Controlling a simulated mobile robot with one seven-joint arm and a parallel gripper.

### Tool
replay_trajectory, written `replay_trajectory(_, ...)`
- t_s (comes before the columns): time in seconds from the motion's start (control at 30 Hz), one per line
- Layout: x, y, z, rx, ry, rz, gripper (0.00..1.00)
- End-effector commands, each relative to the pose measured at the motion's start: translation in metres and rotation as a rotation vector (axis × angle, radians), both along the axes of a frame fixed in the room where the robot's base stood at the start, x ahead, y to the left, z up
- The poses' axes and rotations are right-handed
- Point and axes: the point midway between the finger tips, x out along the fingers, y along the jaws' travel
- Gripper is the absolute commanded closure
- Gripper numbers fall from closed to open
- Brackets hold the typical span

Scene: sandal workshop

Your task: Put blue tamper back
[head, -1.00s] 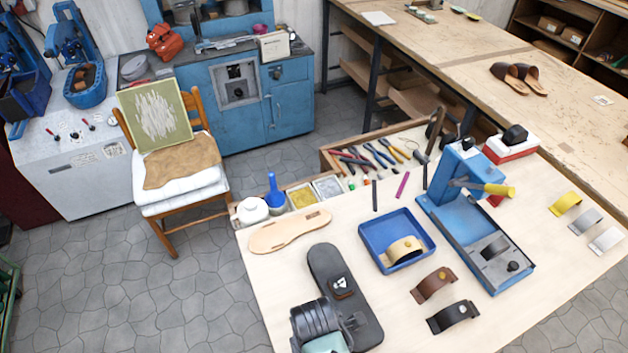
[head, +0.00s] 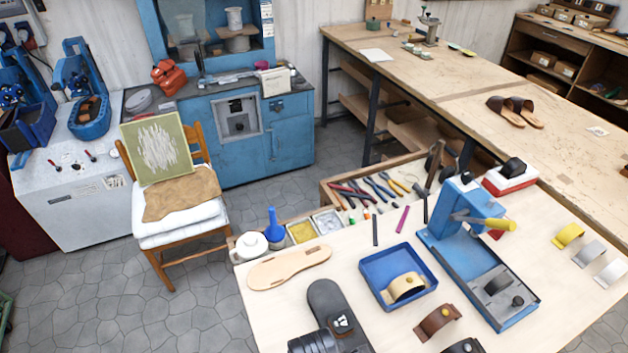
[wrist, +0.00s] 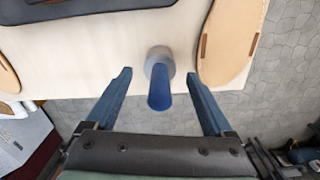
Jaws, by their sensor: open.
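The blue tamper (wrist: 160,93) shows in the wrist view, with a blue handle pointing toward the camera and a round grey base on the pale table top near its edge. My gripper (wrist: 160,75) is open, with one blue-grey finger on each side of the tamper. Both fingers look apart from it.
A tan sole (wrist: 232,40) lies right of the tamper, and a dark tray or mat is at upper left. In the head view the blue tray (head: 372,288), a blue press (head: 455,235) and several straps crowd the table. A chair (head: 180,220) stands left, with open floor around.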

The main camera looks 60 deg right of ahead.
Motion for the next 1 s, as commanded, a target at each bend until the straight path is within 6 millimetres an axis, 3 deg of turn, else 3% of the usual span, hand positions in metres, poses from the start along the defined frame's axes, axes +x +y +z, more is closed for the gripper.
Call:
replay_trajectory(0.1, 0.002, -0.001, 0.028, -0.004, -0.006, 0.0, 0.13)
replay_trajectory(0.33, 0.001, -0.001, 0.072, -0.002, -0.002, 0.0, 0.13)
replay_trajectory(0.5, 0.0, -0.001, 0.085, -0.001, -0.001, 0.0, 0.13)
replay_trajectory(0.77, 0.001, 0.0, 0.086, -0.001, -0.002, -0.001, 0.13)
replay_trajectory(0.87, 0.018, -0.003, 0.095, -0.03, -0.054, -0.019, 0.13)
replay_trajectory(0.97, 0.065, -0.009, 0.123, -0.104, -0.213, -0.076, 0.13)
replay_trajectory(1.0, 0.09, -0.01, 0.142, -0.135, -0.307, -0.111, 0.13)
